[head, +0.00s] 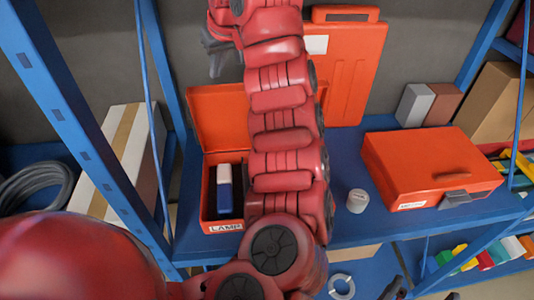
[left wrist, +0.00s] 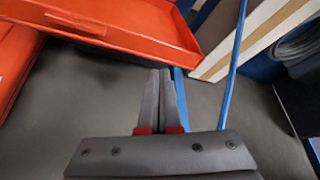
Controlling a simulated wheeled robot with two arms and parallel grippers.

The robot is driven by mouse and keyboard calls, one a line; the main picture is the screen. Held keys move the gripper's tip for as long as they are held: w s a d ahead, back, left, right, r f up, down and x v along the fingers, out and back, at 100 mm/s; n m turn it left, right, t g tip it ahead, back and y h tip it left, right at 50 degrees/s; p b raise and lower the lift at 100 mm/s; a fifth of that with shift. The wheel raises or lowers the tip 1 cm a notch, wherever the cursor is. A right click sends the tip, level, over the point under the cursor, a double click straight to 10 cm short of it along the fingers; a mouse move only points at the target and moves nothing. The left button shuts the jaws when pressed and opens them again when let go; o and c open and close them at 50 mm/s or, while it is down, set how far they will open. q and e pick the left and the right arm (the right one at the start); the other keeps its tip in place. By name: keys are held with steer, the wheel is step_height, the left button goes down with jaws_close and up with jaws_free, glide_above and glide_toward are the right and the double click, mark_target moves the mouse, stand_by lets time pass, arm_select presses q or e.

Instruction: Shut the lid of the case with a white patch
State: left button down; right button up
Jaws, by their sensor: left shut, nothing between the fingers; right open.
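An orange case with a front label reading LAMP (head: 226,227) stands open at the left of the blue shelf. Its lid (head: 218,118) is raised at the back, and my left arm covers its right part. A larger orange case (head: 352,75) with a white patch (head: 316,44) stands upright behind; its lower left is hidden. My left gripper (head: 222,64) is behind and above the open lid, shut and empty. In the left wrist view its fingertips (left wrist: 160,72) point toward an orange panel (left wrist: 130,30), apart from it.
A closed orange case (head: 425,160) with a small white label sits at the right. A small white-grey cylinder (head: 357,200) stands between the cases. Grey (head: 414,104) and brown blocks stand behind. A blue upright (head: 72,125) and a long carton (head: 125,160) are at the left.

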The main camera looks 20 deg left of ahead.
arm_select(q)
steer(key=shift+w+a+r, duration=0.1)
steer(key=shift+w+a, duration=0.05)
steer(key=w+a+p, duration=0.3)
steer(key=w+p, duration=0.1)
step_height(320, 180, down, 8)
steer(key=b, duration=0.8)
steer(key=shift+w, duration=0.2)
stand_by(0.3)
